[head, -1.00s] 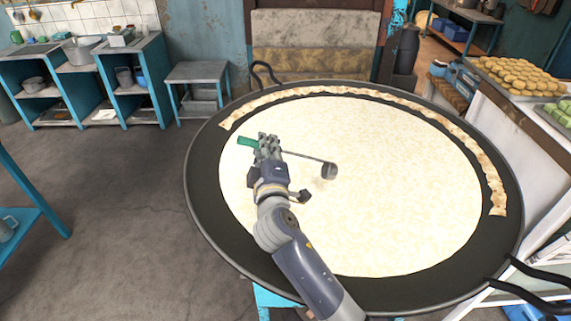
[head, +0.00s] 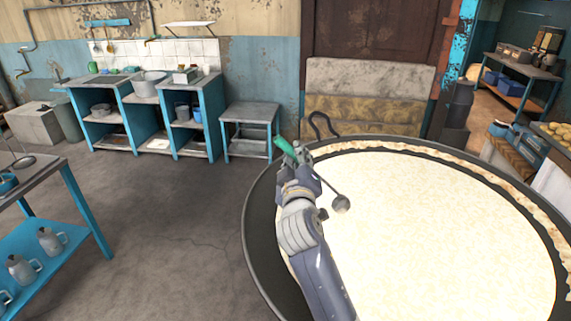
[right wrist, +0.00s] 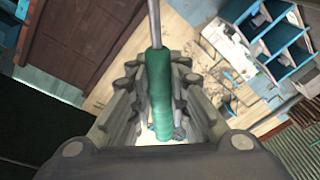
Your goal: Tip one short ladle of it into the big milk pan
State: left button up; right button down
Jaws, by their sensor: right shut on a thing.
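The big milk pan (head: 262,255) is a wide, dark, round pan filled with a cream-coloured surface, with a browned crust strip along its far side. My right gripper (head: 298,163) is above the pan's left part, shut on the green handle of a ladle (head: 286,147). The handle also shows between the fingers in the right wrist view (right wrist: 158,90). The ladle's grey bowl (head: 341,204) hangs at the end of a thin shaft, to the right of the gripper, over the cream surface. I cannot tell what the bowl holds. My left gripper is out of view.
A blue-framed table (head: 60,190) with metal jugs below stands at the left. Blue shelves with pots (head: 150,115) and a small grey table (head: 250,125) stand along the back wall. The floor (head: 170,240) between is clear. A black loop handle (head: 320,125) rises at the pan's far edge.

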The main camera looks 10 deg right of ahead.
jog(key=s+d+r+m+p, duration=0.1)
jog(key=d+r+m+p, duration=0.4)
jog(key=d+m, duration=0.4)
jog(key=d+r, duration=0.1)
jog(key=d, duration=0.1)
jog(key=shift+d+g+p, duration=0.3)
jog(key=shift+d, duration=0.05)
